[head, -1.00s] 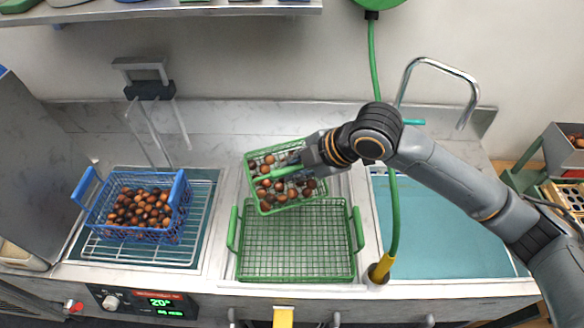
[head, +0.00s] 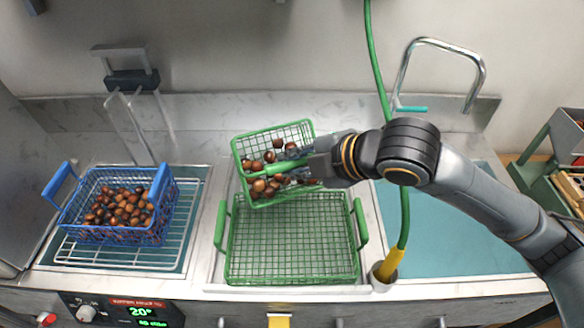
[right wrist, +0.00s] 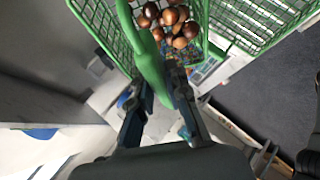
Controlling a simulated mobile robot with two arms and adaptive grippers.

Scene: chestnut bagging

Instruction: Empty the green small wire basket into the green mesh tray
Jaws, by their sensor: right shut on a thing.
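The green small wire basket (head: 246,150) holds several brown chestnuts (head: 262,186) and is tilted, with the chestnuts gathered toward its lower side. My right gripper (head: 296,165) is shut on the basket's green handle (head: 268,170); the handle also shows in the right wrist view (right wrist: 150,68) between the fingers. The basket is above the rear edge of the green mesh tray (head: 290,240). The tray looks empty and has a green handle at each side. My left gripper is not in view.
A blue wire basket (head: 80,214) full of chestnuts stands on a wire rack (head: 120,258) at the left. A basin with teal water (head: 450,245) lies at the right. A green hose (head: 404,210) with a yellow end and a curved metal tap (head: 478,75) are near it.

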